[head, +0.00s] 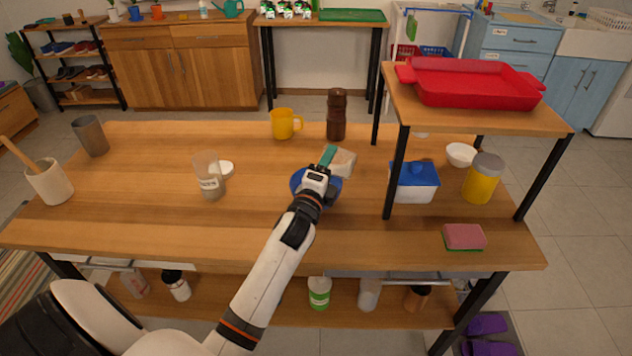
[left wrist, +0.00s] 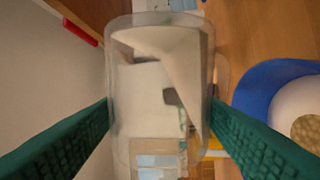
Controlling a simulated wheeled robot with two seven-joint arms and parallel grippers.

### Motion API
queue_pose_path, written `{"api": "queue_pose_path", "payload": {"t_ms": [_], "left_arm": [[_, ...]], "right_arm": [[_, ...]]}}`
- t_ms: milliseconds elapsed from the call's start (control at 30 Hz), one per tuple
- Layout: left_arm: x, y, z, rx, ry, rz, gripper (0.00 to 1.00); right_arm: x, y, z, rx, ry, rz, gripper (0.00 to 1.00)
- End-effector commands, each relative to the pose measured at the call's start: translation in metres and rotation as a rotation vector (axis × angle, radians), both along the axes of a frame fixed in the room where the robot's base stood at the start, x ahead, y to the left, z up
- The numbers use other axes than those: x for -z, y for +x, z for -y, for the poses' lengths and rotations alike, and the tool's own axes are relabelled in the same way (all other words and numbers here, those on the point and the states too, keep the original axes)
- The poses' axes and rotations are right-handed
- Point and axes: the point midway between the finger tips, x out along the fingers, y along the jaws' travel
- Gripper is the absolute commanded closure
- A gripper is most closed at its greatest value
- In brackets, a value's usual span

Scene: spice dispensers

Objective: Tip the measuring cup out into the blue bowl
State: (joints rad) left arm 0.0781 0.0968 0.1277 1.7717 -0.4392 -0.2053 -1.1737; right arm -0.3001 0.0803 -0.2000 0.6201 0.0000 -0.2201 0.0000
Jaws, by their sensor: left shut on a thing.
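My left gripper (head: 328,160) reaches over the middle of the table and is shut on the measuring cup (head: 343,163). The cup is clear and pale, and in the left wrist view the measuring cup (left wrist: 160,50) sits between the teal fingers of the left gripper (left wrist: 158,112). I cannot tell what is inside it. The blue bowl (head: 298,181) stands on the table under and beside the gripper, partly hidden by it. In the left wrist view the blue bowl (left wrist: 258,88) is at the right, apart from the cup, with a pale inside and a tan patch. My right gripper is not in view.
A yellow mug (head: 284,124) and a dark brown grinder (head: 336,115) stand behind. A clear container (head: 209,177) is left of the bowl. A blue and white box (head: 414,183) and a yellow jar (head: 482,180) stand right, by a raised shelf (head: 470,118).

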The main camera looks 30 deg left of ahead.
Motion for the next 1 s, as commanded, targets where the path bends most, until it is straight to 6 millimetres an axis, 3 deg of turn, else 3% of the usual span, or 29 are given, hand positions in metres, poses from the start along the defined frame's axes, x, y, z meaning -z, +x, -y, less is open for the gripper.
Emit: {"api": "queue_pose_path", "payload": {"t_ms": [1000], "left_arm": [[-0.0032,-0.0006,-0.0032,0.000,-0.110,0.025,0.64]], "right_arm": [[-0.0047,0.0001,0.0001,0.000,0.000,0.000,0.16]]}}
